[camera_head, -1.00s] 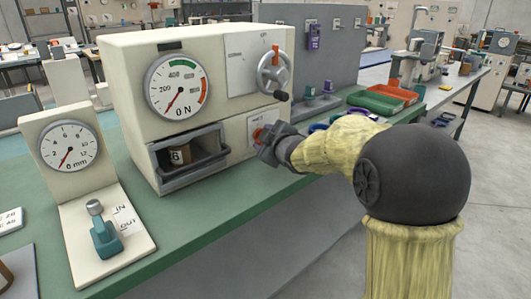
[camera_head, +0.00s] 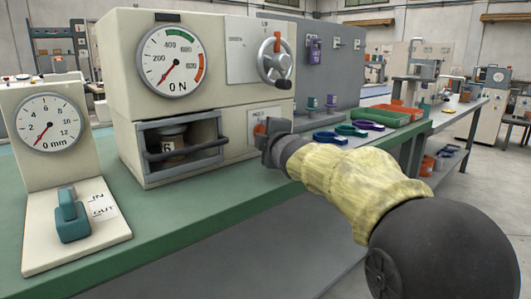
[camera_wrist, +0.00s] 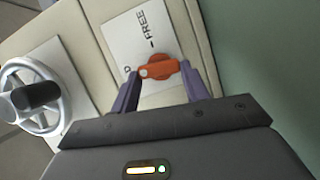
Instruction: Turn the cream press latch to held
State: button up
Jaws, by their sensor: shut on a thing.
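The press latch is a small orange handle (camera_wrist: 165,69) on a white label plate (camera_wrist: 130,35) of the cream press (camera_head: 205,95). It also shows as a bit of orange in the head view (camera_head: 261,129), mostly hidden by my gripper. My gripper (camera_wrist: 163,73) has its two purple fingers on either side of the handle and is shut on it. The handle's white-dotted end points left in the wrist view, near a letter D. The rest of that word is hidden. The word FREE with a tick is readable farther up the plate. In the head view my gripper (camera_head: 270,142) is at the press front.
A spoked handwheel (camera_head: 275,60) is above the latch. A bay with a dark bar (camera_head: 185,150) is left of it. A dial block with a teal lever (camera_head: 70,215) stands at the left. Cups, rings and trays (camera_head: 350,118) lie to the right on the green bench.

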jog(key=shift+f+n+b, duration=0.35)
jog(key=shift+n+b, duration=0.25)
jog(key=shift+b, duration=0.65)
jog(key=shift+r+n+t+b, duration=0.15)
jog(key=shift+n+t+b, duration=0.15)
jog(key=shift+b, duration=0.25)
jog(key=o, duration=1)
